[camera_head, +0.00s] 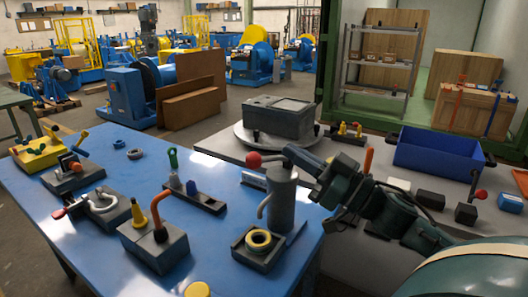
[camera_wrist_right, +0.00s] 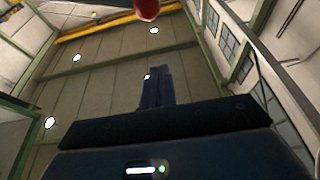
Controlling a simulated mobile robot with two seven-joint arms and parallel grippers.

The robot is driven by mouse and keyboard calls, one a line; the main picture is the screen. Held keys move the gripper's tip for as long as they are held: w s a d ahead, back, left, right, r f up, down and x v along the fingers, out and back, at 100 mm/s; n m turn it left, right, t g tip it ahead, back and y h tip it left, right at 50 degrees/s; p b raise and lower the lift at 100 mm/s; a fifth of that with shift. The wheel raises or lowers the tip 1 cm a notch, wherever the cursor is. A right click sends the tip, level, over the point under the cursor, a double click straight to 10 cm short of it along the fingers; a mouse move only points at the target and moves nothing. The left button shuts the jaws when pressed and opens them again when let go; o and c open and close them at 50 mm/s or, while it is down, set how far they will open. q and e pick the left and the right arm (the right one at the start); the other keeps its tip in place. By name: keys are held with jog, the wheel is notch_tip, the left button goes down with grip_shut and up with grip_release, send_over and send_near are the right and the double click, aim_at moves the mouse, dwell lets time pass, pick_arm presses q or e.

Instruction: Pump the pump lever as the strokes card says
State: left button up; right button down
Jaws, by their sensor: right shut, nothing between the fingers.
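The pump (camera_head: 281,195) is a grey upright cylinder with a bent spout, near the right edge of the blue table. The red ball (camera_head: 254,160) of its lever sticks out to the left of the pump top. The red ball also shows at the top edge of the right wrist view (camera_wrist_right: 147,8). My right gripper (camera_head: 294,154) reaches in from the right above the pump top. Its fingers are shut and empty, also in the right wrist view (camera_wrist_right: 155,84). I cannot tell if they touch the lever. No readable strokes card shows. My left gripper is not in view.
A yellow ring (camera_head: 258,240) sits in a grey block before the pump. A grey block with an orange bent handle (camera_head: 160,210) stands to the left. Behind are a grey box (camera_head: 278,117) on a turntable and a blue bin (camera_head: 437,155) at right.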

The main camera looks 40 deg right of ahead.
jog(key=p+x, duration=0.1)
jog(key=x, duration=0.7)
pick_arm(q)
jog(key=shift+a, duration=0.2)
pick_arm(e)
notch_tip(320, 180, down, 4)
jog(key=shift+s+f, duration=0.1)
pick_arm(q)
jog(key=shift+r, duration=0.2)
pick_arm(e)
jog(key=shift+d, duration=0.1)
